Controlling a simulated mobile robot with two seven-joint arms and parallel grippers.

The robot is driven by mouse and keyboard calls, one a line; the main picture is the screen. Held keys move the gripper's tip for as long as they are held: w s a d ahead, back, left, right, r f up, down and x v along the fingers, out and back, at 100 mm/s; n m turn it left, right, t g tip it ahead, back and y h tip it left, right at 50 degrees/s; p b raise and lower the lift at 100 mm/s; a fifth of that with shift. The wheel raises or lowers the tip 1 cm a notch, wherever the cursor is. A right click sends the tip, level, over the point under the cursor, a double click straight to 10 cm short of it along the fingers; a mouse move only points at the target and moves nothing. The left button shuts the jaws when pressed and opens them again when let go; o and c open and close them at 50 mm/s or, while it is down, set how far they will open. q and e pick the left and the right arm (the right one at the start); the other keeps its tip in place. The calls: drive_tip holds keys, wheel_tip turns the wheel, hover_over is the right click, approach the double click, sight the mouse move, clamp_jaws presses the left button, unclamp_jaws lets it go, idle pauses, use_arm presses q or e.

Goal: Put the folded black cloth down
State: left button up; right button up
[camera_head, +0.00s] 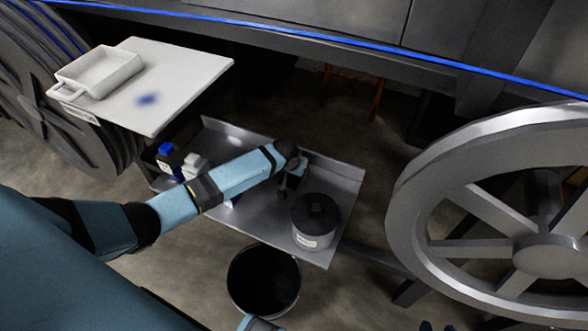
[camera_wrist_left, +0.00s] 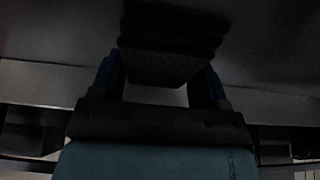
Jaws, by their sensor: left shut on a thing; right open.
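My left arm reaches in from the left over the metal tray (camera_head: 258,222). My left gripper (camera_head: 290,183) is low over the tray's right half, mostly hidden by its own wrist in the head view. In the left wrist view, my left gripper (camera_wrist_left: 158,85) has its blue fingers on either side of a dark, layered block, the folded black cloth (camera_wrist_left: 165,65), and is shut on it. That view is very dark, so whether the cloth touches the tray I cannot tell. My right gripper (camera_head: 438,327) shows only as dark tips at the bottom edge, apart and empty.
A round grey tin (camera_head: 313,238) with a dark top stands on the tray, right of my left gripper. Small bottles (camera_head: 170,158) stand at its left end. A black bucket (camera_head: 264,280) is in front. A white board (camera_head: 190,70) carries a white dish (camera_head: 100,72). A large wheel (camera_head: 405,190) stands right.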

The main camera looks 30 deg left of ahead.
sight(288, 180)
use_arm(q)
drive_tip(key=o, duration=0.8)
drive_tip(key=shift+s+f, duration=0.15)
drive_tip(key=shift+f, duration=0.15)
drive_tip(key=shift+o, duration=0.2)
drive_tip(key=shift+a+f, duration=0.1)
drive_tip(key=shift+a, duration=0.1)
drive_tip(key=shift+a+r, duration=0.1)
drive_tip(key=shift+r, duration=0.25)
drive_tip(key=p+v, duration=0.3)
drive_tip(key=v, duration=0.9)
drive_tip(key=shift+d+r, duration=0.2)
drive_tip(key=shift+d, duration=0.1)
